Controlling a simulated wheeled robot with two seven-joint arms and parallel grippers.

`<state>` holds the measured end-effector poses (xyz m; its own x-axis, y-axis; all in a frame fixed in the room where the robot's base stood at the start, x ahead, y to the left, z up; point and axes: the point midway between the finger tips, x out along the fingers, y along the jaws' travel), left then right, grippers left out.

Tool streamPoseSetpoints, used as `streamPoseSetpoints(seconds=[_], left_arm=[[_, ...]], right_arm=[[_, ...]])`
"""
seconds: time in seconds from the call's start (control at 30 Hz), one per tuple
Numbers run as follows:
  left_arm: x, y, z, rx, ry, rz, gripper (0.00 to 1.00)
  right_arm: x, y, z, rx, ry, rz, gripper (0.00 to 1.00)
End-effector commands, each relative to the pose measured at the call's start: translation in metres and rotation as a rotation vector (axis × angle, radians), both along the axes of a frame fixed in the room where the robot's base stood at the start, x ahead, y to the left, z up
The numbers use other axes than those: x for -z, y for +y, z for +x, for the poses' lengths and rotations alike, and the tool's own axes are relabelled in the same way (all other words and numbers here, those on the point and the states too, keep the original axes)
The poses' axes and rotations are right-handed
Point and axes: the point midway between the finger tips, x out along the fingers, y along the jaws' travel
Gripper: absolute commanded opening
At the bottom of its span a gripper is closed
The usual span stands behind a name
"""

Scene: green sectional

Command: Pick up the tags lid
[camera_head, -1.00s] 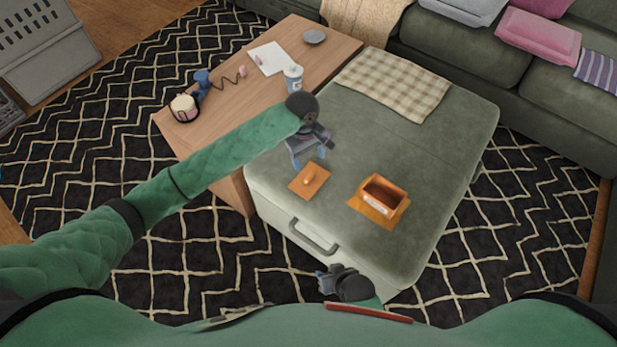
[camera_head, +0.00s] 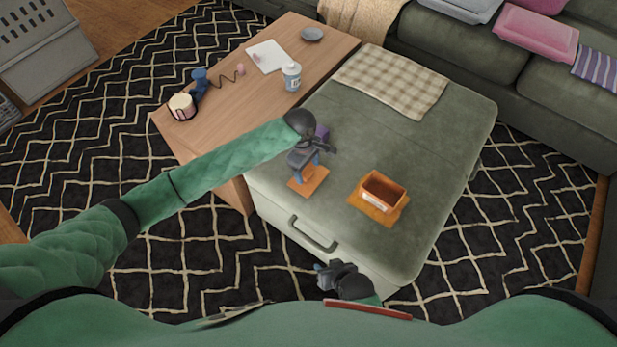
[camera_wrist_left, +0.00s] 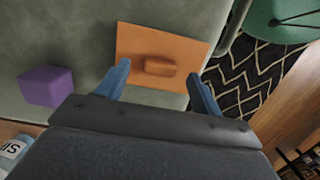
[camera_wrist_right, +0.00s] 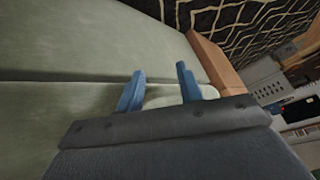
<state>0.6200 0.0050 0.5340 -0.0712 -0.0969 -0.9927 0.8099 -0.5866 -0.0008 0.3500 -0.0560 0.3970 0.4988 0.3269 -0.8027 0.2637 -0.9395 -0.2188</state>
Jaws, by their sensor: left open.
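The lid, a flat orange-brown square with a raised grip bar, lies on the green ottoman (camera_head: 420,140) near its front left edge; its plate (camera_head: 306,186) shows in the head view. In the left wrist view I see the lid's plate (camera_wrist_left: 135,45) and its grip bar (camera_wrist_left: 165,67). My left gripper (camera_head: 308,172) is just above the lid, open, its fingers (camera_wrist_left: 162,80) on either side of the bar in that picture. Whether they touch it I cannot tell. My right gripper (camera_head: 321,277) is open and empty, low beside the ottoman's front.
An open orange box (camera_head: 377,203) with a pale label stands on the ottoman, right of the lid. A purple cube (camera_wrist_left: 46,86) sits near my left gripper. A wooden table (camera_head: 235,105) adjoins on the left, with a bottle (camera_head: 291,79). A checkered cloth (camera_head: 390,80) lies behind.

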Motion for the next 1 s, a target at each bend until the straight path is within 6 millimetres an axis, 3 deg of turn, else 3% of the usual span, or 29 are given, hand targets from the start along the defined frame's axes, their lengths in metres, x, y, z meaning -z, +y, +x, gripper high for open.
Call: streamPoseSetpoints(seconds=[0.13,0.4,0.67,1.0], left_arm=[[0.0128,-0.0019,-0.0013,0.001,0.0,0.0,0.66],[0.0152,-0.0022,-0.0013,0.001,-0.001,-0.001,0.66],[0.0152,-0.0021,-0.0014,0.001,-0.001,-0.001,0.18],[0.0138,-0.0017,-0.001,0.001,-0.001,-0.001,0.18]], right_arm=[[0.0023,0.0002,-0.0006,0.0,-0.001,0.0,0.36],[0.0024,0.0007,-0.001,0.0,-0.001,0.001,0.36],[0.0027,0.0005,-0.0012,0.0,-0.001,0.0,0.36],[0.002,-0.0001,-0.0016,0.001,0.003,-0.001,0.36]])
